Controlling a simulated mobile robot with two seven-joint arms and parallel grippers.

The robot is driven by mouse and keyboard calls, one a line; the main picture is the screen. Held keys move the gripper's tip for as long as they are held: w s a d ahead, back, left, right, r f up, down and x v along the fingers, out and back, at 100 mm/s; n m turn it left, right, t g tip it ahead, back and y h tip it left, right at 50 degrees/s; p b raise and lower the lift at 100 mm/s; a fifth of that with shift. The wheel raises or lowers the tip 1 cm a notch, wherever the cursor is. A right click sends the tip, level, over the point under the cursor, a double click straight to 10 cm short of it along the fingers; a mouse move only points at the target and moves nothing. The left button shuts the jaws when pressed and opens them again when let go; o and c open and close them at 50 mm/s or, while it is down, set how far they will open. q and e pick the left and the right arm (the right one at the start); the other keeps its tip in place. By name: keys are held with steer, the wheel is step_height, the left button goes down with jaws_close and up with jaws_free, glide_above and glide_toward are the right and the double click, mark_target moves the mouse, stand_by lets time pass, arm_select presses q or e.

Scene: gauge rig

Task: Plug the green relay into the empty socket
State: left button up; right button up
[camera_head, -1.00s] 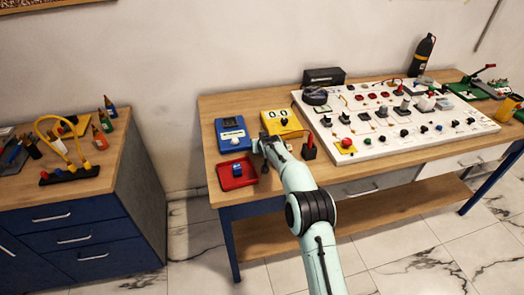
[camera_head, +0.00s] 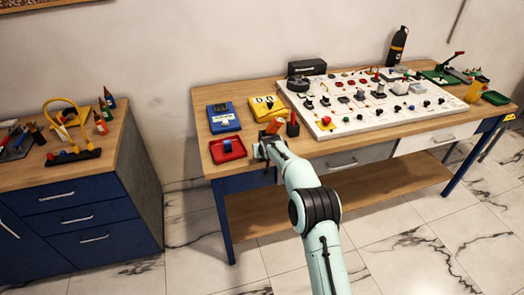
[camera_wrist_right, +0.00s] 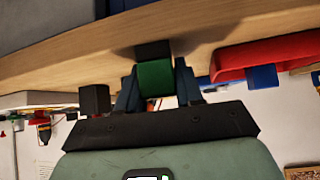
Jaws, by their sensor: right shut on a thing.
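My right gripper (camera_head: 266,146) is at the near left edge of the workbench, right of the red tray (camera_head: 214,157). In the right wrist view my gripper (camera_wrist_right: 157,82) is shut on a green block with a black end, the green relay (camera_wrist_right: 155,78). The relay is between the two fingers, its black end towards the wooden bench top. In the head view the relay cannot be made out. A blue block (camera_head: 227,145) sits in the red tray. I cannot pick out the empty socket; the white board (camera_head: 330,129) carries many small parts. My left gripper is not in view.
A blue meter (camera_head: 223,116) and a yellow meter (camera_head: 267,107) stand behind the gripper. A red-topped black switch (camera_head: 293,126) stands close to its right. The wrist view also shows the red tray (camera_wrist_right: 275,53). A blue drawer cabinet (camera_head: 75,212) stands left, across a gap.

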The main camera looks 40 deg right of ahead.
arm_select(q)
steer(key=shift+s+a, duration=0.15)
arm_select(e)
steer(key=shift+a, duration=0.35)
steer(key=o, duration=1.1)
steer(key=shift+w, duration=0.1)
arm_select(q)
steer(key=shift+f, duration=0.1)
arm_select(e)
steer(key=shift+r, duration=0.1)
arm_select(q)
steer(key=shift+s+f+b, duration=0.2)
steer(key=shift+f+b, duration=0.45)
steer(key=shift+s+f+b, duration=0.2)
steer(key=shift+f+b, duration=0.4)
arm_select(e)
steer(key=v, duration=1.3)
steer(key=shift+r, duration=0.1)
